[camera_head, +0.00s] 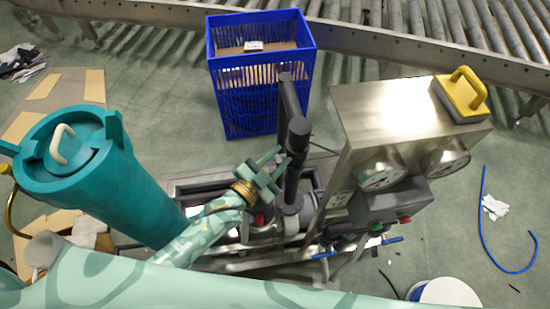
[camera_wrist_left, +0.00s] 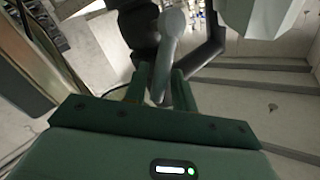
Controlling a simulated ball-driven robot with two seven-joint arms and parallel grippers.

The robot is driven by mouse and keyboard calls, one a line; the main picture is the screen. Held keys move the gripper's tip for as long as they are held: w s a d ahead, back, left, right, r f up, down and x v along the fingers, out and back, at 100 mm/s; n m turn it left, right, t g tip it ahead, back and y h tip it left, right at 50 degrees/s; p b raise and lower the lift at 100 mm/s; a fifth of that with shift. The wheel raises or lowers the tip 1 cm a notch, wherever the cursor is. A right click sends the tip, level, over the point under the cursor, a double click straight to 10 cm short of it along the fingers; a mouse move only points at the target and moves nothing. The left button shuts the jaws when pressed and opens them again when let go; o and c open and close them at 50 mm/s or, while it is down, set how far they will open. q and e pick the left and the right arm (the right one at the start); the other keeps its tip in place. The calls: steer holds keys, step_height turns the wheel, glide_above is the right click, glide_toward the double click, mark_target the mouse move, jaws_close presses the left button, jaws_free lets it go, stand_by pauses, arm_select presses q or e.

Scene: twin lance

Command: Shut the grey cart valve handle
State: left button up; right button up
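The grey valve handle (camera_wrist_left: 168,45) shows in the left wrist view as a light grey bar with a rounded end. It reaches down between the two green fingers of my left gripper (camera_wrist_left: 160,82). The fingers stand apart on either side of it, and I see no firm grip. In the head view my left gripper (camera_head: 268,172) is beside the dark upright pipe (camera_head: 292,165) of the cart, and I cannot clearly make out the handle there. The steel cart cabinet (camera_head: 385,115) with round gauges stands to the right. My right gripper is not in view.
A blue crate (camera_head: 250,100) stands behind the cart. A yellow-handled item (camera_head: 462,95) sits on the cabinet. A large teal canister (camera_head: 95,170) is at left. A roller conveyor (camera_head: 400,50) runs along the back. A blue hose (camera_head: 486,230) lies on open floor at right.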

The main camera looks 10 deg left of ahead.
arm_select(q)
jaws_close()
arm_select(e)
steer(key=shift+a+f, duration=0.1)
